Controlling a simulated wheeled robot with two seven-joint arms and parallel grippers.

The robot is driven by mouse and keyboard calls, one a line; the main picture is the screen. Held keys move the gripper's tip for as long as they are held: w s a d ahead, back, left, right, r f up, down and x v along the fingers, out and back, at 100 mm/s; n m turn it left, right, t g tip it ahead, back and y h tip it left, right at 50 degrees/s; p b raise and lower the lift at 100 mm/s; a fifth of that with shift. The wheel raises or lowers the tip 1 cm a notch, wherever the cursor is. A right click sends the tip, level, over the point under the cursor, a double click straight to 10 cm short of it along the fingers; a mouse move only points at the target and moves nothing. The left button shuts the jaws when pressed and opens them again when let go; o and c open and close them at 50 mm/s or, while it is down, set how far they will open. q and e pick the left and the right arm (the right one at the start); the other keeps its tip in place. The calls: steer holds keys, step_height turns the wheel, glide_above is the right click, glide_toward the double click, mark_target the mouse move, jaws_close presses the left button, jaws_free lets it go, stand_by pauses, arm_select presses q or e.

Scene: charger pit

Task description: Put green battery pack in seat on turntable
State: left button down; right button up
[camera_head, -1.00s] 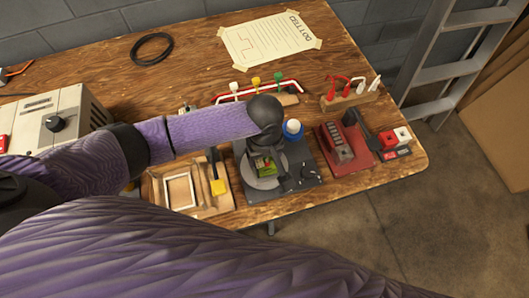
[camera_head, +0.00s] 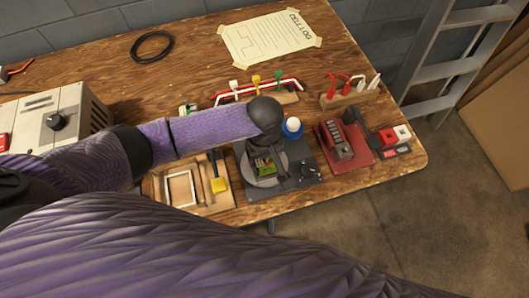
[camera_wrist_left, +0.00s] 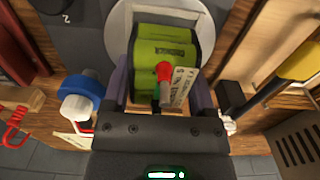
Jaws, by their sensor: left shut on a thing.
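The green battery pack (camera_head: 264,167) is at the round grey turntable disc (camera_head: 254,180), on a dark base plate (camera_head: 307,188). My left gripper (camera_head: 266,158) is above the disc, pointing down, partly hiding the pack. In the left wrist view the pack (camera_wrist_left: 150,55) lies between the two fingers (camera_wrist_left: 163,82), which are shut on it. A red-tipped part and a paper tag (camera_wrist_left: 178,87) show on its near side. The pale disc (camera_wrist_left: 120,35) is behind it. I cannot tell whether the pack touches the seat, which is hidden. My right gripper is not in view.
A blue and white round part (camera_head: 293,127) stands close beside my gripper. A wooden tray (camera_head: 207,203) with a yellow-ended tool is left of the base plate; a red fixture (camera_head: 350,157) is right. A red rail with coloured clips (camera_head: 256,91) is behind. The table's front edge is near.

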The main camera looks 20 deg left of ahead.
arm_select(q)
steer(key=shift+f, duration=0.1)
steer(key=shift+f, duration=0.15)
stand_by(0.3)
steer(key=shift+c, duration=1.1)
jaws_free()
steer(key=shift+o, duration=1.1)
